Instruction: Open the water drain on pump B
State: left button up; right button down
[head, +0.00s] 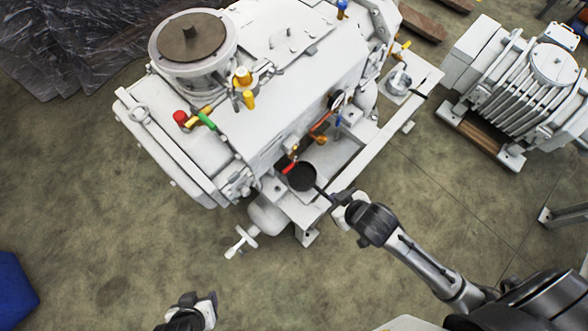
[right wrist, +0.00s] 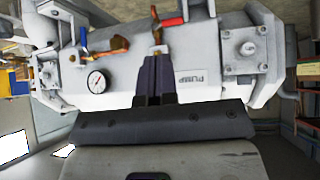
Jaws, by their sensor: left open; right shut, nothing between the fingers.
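The large white pump (head: 290,75) fills the middle of the head view; its lettered front plate (right wrist: 190,82) shows in the right wrist view. A small valve with a red handle (head: 289,168) sits low on its near side. The red handle (right wrist: 172,22) and its brass body (right wrist: 157,35) also show in the right wrist view, just beyond my fingertips. My right gripper (head: 322,192) is shut and empty, pointing at this valve; contact cannot be told. My left gripper (head: 208,302) is open and empty, low in the head view, away from the pump. No label marks the drain.
An orange-handled valve (head: 320,127) and a pressure gauge (right wrist: 97,82) are beside the red-handled valve. A white T-handle (head: 238,241) sticks out from the pump's lower front. A second, ribbed machine (head: 530,85) stands at right. The floor in front is clear.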

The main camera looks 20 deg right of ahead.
pick_arm(q)
notch_tip(320, 180, down, 4)
jog(key=b, duration=0.2)
jog(key=shift+r+b, duration=0.1)
jog(key=shift+b, duration=0.2)
pick_arm(e)
jog(key=w+f+n+t+y, duration=0.1)
jog(key=w+f+t+y, duration=0.1)
jog(key=w, duration=0.3)
jog(key=shift+a+f+y, duration=0.3)
jog(key=shift+a+f, duration=0.05)
jog(key=shift+f, duration=0.5)
pick_arm(q)
jog(key=shift+s+d, duration=0.1)
pick_arm(e)
jog(key=b, duration=0.6)
send_near(290, 169)
jog(key=x, duration=0.7)
pick_arm(q)
notch_tip(290, 169, down, 6)
jog(key=shift+f, duration=0.2)
pick_arm(e)
jog(key=shift+w+a+f, duration=0.1)
jog(key=shift+a+f, duration=0.1)
pick_arm(q)
jog(key=shift+r, duration=0.1)
